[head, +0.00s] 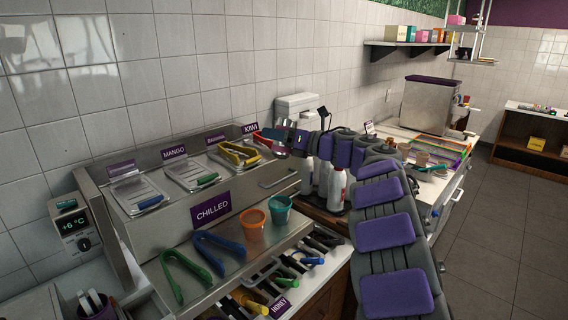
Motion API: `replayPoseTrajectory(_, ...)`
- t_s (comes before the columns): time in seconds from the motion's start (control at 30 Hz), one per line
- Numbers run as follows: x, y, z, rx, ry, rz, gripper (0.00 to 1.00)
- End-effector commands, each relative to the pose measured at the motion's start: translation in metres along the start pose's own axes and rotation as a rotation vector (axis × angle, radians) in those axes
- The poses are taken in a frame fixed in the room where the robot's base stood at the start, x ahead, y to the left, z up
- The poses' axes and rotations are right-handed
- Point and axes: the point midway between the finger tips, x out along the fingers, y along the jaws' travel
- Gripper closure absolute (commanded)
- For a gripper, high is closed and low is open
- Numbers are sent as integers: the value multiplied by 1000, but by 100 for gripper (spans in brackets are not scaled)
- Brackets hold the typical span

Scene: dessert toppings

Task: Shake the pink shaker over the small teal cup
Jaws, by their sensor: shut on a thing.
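The small teal cup (280,210) stands upright at the right end of the steel counter's front ledge. It is open at the top, and its inside is hard to see. My gripper (284,139) is above and behind the cup, near the KIWI label. It is shut on a shaker (281,151), which shows as a small silvery rounded end pointing down.
An orange cup (254,225) stands just left of the teal cup. Green tongs (187,275) and blue tongs (220,250) lie on the ledge. White bottles (338,185) stand below my arm. The chilled unit (212,209) rises behind the ledge.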

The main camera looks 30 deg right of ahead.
Motion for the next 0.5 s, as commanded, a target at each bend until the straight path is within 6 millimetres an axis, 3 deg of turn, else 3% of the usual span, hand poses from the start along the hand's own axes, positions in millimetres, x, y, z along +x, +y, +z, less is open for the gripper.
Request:
replayPoseTrajectory(0.33,0,0,0,0,-1,0,72)
replayPoseTrajectory(0.5,0,-6,-13,0,0,0,72)
